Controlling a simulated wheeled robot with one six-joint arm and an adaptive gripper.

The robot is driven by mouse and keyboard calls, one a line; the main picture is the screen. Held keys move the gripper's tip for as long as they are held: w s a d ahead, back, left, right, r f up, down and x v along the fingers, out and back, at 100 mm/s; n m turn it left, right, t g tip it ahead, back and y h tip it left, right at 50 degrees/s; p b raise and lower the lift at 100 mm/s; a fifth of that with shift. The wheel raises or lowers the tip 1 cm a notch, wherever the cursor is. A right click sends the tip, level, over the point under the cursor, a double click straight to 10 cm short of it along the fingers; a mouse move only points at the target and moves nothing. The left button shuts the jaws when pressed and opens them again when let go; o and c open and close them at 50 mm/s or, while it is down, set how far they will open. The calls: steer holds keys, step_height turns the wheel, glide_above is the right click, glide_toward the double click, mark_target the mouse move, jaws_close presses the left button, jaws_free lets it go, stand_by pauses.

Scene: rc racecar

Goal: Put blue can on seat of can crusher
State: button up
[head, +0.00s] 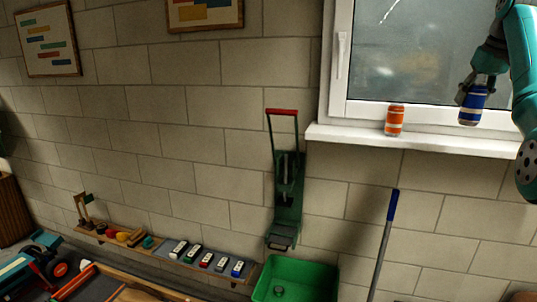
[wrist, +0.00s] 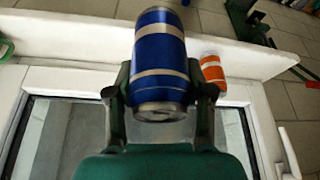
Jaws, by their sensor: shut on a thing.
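The blue can (head: 473,105) with pale bands is held by my gripper (head: 472,88) in front of the window at the upper right of the head view. In the wrist view my gripper (wrist: 160,100) has one finger on each side of the blue can (wrist: 160,55), shut on it. The green can crusher (head: 288,190), with a red-topped handle (head: 283,112) raised, is mounted on the wall left of the window. Its seat (head: 281,238) appears to be at the bottom and looks empty. Part of the crusher (wrist: 248,22) seems to show in the wrist view's upper right.
An orange can (head: 394,120) stands on the white windowsill (head: 430,140), left of my gripper; it also shows in the wrist view (wrist: 213,70). A green bin (head: 297,278) sits below the crusher. A blue-handled pole (head: 391,210) leans on the wall. Wall between sill and crusher is clear.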

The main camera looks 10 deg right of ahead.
steer(key=w+a+f, duration=0.4)
steer(key=a+f, duration=0.1)
steer(key=f, duration=0.7)
steer(key=w+a+f, duration=0.5)
steer(key=f, duration=0.6)
steer(key=w+a+f, duration=0.4)
steer(key=f, duration=0.8)
steer(key=s+a+f+n, duration=0.1)
steer(key=s+a+f, duration=0.1)
steer(key=a+f, duration=0.75)
steer(key=s+a+f+n, duration=0.15)
steer(key=a+f, duration=0.45)
steer(key=f, duration=0.7)
steer(key=s+a+f, duration=1)
steer(key=s, duration=0.2)
steer(key=s+a+f+y, duration=0.1)
steer(key=s+a+f, duration=0.8)
steer(key=s+f, duration=0.2)
steer(key=shift+s+a+f+n, duration=0.3)
steer(key=shift+s+a+n, duration=0.05)
steer(key=shift+s, duration=0.5)
